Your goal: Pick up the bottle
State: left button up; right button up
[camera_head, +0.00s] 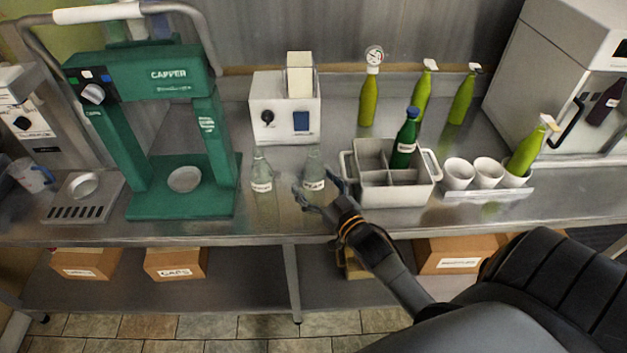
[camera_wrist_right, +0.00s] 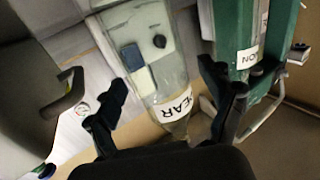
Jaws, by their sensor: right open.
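A clear glass bottle (camera_head: 314,170) with a white label stands upright on the steel counter, in front of the white box. A second clear bottle (camera_head: 262,172) stands to its left. My right gripper (camera_head: 318,192) is open at the nearer clear bottle, low on its front side. In the right wrist view, this bottle (camera_wrist_right: 174,104) shows between the two spread fingers of the right gripper (camera_wrist_right: 165,85), its label partly readable. Whether either finger touches the glass I cannot tell. A green bottle (camera_head: 405,140) stands in a divided grey crate (camera_head: 400,197). My left gripper is not in view.
The green capper (camera_head: 178,190) stands left of the clear bottles, the white box (camera_head: 285,115) behind them. The crate is close on the right. White cups (camera_head: 458,174) and several green bottles (camera_head: 370,100) stand farther right and back. Boxes (camera_head: 175,263) sit on the lower shelf.

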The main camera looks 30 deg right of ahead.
jog(key=shift+w, duration=0.45)
jog(key=shift+s, duration=0.1)
jog(key=shift+c, duration=0.4)
jog(key=c, duration=1.4)
jog(key=shift+o, duration=0.2)
